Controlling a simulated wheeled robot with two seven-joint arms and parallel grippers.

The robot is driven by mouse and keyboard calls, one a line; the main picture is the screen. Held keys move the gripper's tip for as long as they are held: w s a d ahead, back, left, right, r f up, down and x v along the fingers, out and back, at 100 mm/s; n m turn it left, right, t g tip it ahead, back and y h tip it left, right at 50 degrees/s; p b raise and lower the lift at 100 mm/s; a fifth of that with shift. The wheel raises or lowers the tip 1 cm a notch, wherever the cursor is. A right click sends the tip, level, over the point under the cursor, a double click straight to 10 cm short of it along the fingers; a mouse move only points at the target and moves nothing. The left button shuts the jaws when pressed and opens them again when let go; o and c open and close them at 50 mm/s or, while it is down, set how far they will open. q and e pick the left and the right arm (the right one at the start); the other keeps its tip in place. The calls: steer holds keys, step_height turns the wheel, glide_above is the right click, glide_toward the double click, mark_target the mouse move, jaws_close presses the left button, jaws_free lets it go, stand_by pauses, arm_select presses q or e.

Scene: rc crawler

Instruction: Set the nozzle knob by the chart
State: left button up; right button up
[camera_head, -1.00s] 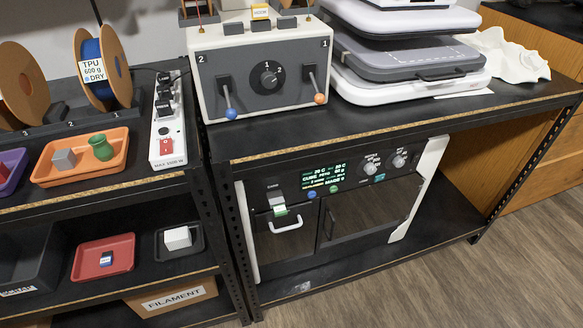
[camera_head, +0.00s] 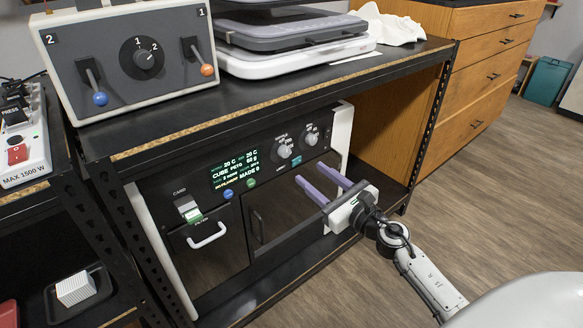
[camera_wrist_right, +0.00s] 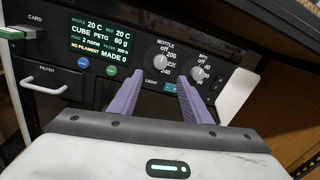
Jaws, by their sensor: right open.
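The nozzle knob (camera_head: 284,151) is a grey dial on the dark front panel of the printer on the lower shelf. In the right wrist view the nozzle knob (camera_wrist_right: 163,60) has marks off, 200, 220 and 240 around it. A second, bed knob (camera_head: 311,139) sits to its right. My right gripper (camera_head: 320,183) is open and empty, its two purple fingers apart, below the knobs and in front of the panel. In the wrist view its fingers (camera_wrist_right: 157,92) point up toward the panel, apart from the knobs. No chart is clearly visible. My left gripper is not in view.
The printer display (camera_head: 235,170) reads CUBE PETG and NO FILAMENT. A card slot (camera_head: 187,208) and a filter handle (camera_head: 207,235) are at its left. The shelf top (camera_head: 215,102) overhangs the panel. A grey control box (camera_head: 130,60) and stacked machines stand above.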

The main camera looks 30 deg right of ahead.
mark_target(287, 153)
steer(key=w, duration=1)
steer(key=shift+w+a, duration=0.1)
steer(key=shift+w, duration=0.05)
steer(key=c, duration=1)
steer(key=shift+c, duration=0.2)
